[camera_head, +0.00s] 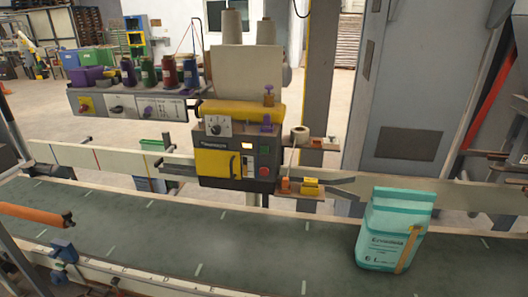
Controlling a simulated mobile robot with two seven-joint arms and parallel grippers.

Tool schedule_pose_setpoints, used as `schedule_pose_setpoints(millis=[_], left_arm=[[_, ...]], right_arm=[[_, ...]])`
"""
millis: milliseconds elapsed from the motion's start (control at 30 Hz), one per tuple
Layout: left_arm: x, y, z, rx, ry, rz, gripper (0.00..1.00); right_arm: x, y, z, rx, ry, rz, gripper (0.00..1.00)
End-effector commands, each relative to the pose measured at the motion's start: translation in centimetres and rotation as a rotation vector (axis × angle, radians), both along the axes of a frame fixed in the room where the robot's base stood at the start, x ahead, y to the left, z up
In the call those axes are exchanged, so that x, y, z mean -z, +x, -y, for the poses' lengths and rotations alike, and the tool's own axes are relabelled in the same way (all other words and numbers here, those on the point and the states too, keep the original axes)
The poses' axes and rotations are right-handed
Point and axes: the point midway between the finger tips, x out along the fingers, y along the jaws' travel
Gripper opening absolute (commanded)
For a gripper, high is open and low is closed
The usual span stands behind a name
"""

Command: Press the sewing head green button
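The sewing head (222,138) is a dark box with a yellow top and a small yellow door (212,163), standing behind the conveyor near the middle. Neither my left nor my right gripper shows in the view, and nothing of mine touches the sewing head.
A dark conveyor belt (215,245) runs across the front. A teal sack (390,225) stands on it at the right. A pale guide rail (110,160) lies behind the belt. A control panel (125,107) with thread spools stands left. An orange cylinder (30,214) juts in at left.

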Motion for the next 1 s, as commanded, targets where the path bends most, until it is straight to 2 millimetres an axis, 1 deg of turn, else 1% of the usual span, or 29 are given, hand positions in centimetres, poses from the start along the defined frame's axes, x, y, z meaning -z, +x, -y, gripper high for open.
schedule_pose_setpoints(millis=[33, 133, 167, 600, 1000], left_arm=[[-0.02, 0.05, 0.0, 0.0, 0.0, 0.001, 0.77], [-0.03, 0.07, 0.01, 0.0, 0.0, 0.001, 0.77], [-0.02, 0.06, 0.0, 0.0, 0.0, 0.001, 0.77], [0.1, -0.18, -0.04, -0.001, 0.001, -0.004, 0.77], [0.28, -0.5, -0.08, -0.003, 0.001, -0.01, 0.77]], right_arm=[[0.01, -0.05, 0.01, 0.0, 0.0, -0.001, 0.17], [0.06, -0.16, 0.02, 0.0, 0.0, -0.003, 0.01], [0.08, -0.21, 0.02, 0.001, -0.001, -0.004, 0.0], [0.2, -0.47, 0.06, 0.002, 0.0, -0.008, 0.0], [-0.09, 0.1, -0.02, -0.002, 0.0, 0.003, 0.0]])
